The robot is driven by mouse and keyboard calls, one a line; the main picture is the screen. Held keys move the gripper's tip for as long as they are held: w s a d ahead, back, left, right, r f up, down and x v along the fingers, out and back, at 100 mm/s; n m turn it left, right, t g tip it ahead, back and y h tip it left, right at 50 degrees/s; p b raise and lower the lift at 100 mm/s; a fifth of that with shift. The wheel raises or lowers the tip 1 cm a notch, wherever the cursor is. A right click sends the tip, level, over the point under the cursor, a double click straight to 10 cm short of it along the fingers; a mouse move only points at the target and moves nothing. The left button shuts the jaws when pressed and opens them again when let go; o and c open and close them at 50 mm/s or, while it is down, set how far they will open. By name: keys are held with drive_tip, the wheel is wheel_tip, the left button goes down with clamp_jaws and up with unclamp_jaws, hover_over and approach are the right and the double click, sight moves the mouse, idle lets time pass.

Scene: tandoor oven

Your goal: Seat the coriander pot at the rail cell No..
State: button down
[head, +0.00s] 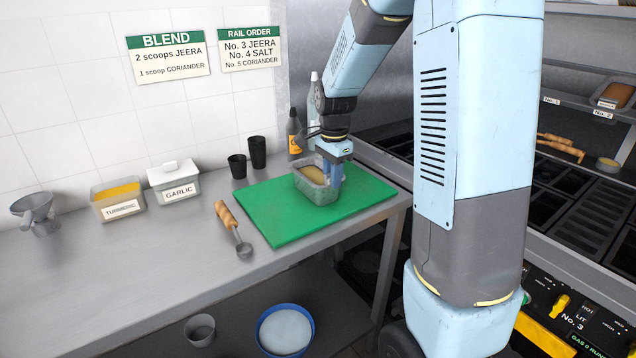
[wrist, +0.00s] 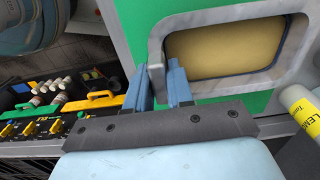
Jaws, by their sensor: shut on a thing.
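A clear pot of tan-yellow powder (head: 318,184) is at the green board in the head view; no label on it is readable. My gripper (head: 332,174) is shut on the near right wall of this pot. In the wrist view the two blue fingers (wrist: 158,88) pinch the pot's rim, and the powder (wrist: 225,45) fills much of the pot. I cannot tell whether the pot rests on the board or hangs just above it. The rail (head: 575,108) with cells marked No. 1 and No. 2 is at the far right. Cell No. 5 does not show; my arm hides part of that side.
A green board (head: 280,228) lies on the steel counter. A scoop (head: 232,225), a turmeric tub (head: 118,200), a garlic box (head: 175,182), two black cups (head: 257,153) and bottles (head: 295,133) stand around it. The rail order sign (head: 250,50) reads No. 5 coriander.

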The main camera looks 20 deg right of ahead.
drive_tip(key=shift+r, duration=1)
idle(0.3)
drive_tip(key=c, duration=1.6)
unclamp_jaws()
clamp_jaws()
drive_tip(key=shift+r, duration=2.1)
